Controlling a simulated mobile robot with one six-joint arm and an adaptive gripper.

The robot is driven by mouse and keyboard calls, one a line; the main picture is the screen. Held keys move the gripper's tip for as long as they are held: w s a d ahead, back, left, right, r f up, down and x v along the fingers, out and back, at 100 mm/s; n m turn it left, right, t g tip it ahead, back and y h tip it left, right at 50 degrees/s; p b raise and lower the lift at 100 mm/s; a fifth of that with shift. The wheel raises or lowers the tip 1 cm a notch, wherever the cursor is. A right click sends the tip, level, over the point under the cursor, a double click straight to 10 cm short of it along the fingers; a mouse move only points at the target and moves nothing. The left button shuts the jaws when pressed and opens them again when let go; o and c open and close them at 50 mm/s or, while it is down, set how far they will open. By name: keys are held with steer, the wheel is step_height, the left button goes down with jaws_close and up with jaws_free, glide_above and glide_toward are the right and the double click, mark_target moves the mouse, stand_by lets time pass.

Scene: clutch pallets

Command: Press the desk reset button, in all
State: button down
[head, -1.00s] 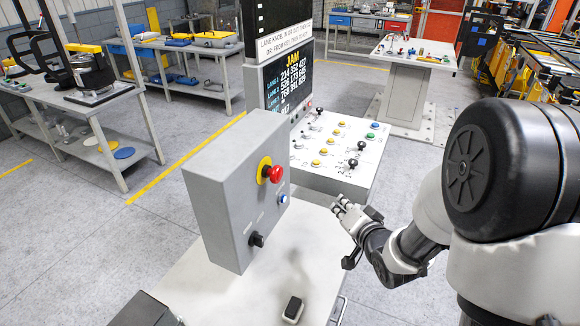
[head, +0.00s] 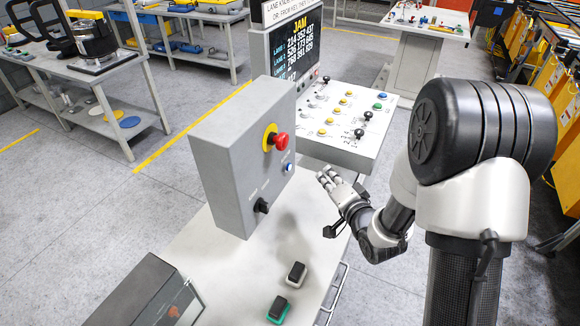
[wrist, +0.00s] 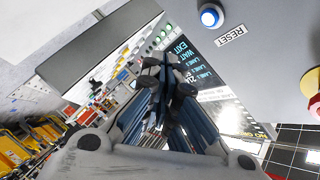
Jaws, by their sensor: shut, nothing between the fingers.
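The blue reset button (head: 288,167) sits on the right face of a grey control box (head: 238,160) standing on the desk. In the wrist view the blue button (wrist: 210,16) is at the top, beside a RESET label (wrist: 231,36). My gripper (head: 325,175) is shut and empty, in the air a short way right of the button in the head view. In the wrist view my gripper's fingertips (wrist: 167,72) point below and left of the button. I see no contact between them and the button.
A red emergency knob (head: 280,141) is above the blue button, and a black knob (head: 262,205) is below it. A sloped console (head: 345,150) with coloured buttons and a JAM screen (head: 296,52) stands just behind. Two small switches (head: 296,272) (head: 278,308) lie on the desk front.

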mark_target(288, 167)
steer(key=w+a, duration=0.2)
steer(key=a, duration=0.3)
steer(key=shift+w+a, duration=0.2)
steer(key=shift+a, duration=0.2)
steer(key=shift+a, duration=0.1)
stand_by(1.1)
steer(key=shift+w+a+b, duration=0.15)
steer(key=shift+a+b, duration=0.15)
steer(key=shift+b, duration=0.1)
steer(key=shift+w+a, duration=0.2)
steer(key=shift+a, duration=0.25)
stand_by(0.5)
steer(key=shift+s+d+b, duration=0.1)
steer(key=shift+d+b, duration=0.05)
steer(key=shift+b, duration=0.15)
steer(key=shift+s+d, duration=0.3)
steer(key=shift+d, duration=0.4)
